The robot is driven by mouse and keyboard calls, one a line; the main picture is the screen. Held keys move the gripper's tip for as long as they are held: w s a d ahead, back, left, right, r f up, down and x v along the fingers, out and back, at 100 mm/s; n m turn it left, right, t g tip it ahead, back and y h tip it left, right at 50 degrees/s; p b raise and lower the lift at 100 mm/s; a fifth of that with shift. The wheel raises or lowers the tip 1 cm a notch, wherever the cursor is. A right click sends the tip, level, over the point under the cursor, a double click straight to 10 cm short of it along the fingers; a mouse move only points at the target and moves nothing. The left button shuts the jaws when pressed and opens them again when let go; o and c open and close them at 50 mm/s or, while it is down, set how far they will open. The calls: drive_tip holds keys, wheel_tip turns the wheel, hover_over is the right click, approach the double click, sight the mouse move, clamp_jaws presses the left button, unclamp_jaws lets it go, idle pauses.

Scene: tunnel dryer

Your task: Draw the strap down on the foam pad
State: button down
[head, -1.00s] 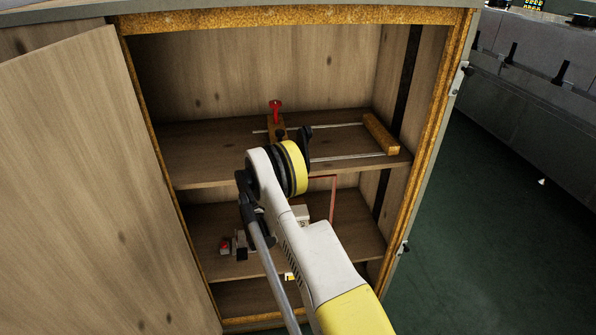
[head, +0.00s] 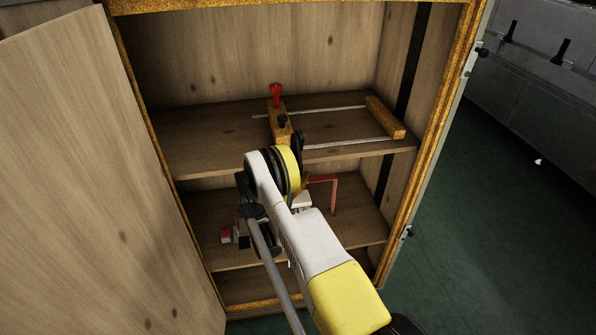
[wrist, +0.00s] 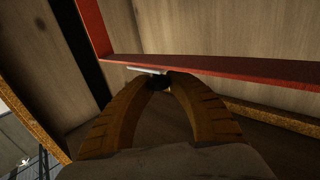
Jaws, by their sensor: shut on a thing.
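In the wrist view, the two brown ribbed fingers of my gripper (wrist: 159,82) close on a small dark piece (wrist: 157,85). A thin pale strip (wrist: 146,70) shows just beyond the fingertips. A red bar (wrist: 215,66) runs across beyond the fingers, apparently part of the red frame (head: 334,192) on the lower shelf in the head view. A white block (head: 302,201) sits beside that frame, partly behind my arm. I cannot make out clearly which part is the strap or the foam pad. My arm hides most of the gripper in the head view.
The upper shelf (head: 205,150) carries a wooden block with a red knob (head: 277,92), thin rods and a wooden bar (head: 385,118). A small red-topped item (head: 226,236) stands on the lower shelf at left. An open door (head: 90,190) flanks the cabinet's left side.

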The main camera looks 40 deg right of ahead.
drive_tip(key=c, duration=1.2)
unclamp_jaws()
drive_tip(key=shift+c, duration=0.2)
wheel_tip(320, 180, up, 10)
drive_tip(key=shift+a+r, duration=0.1)
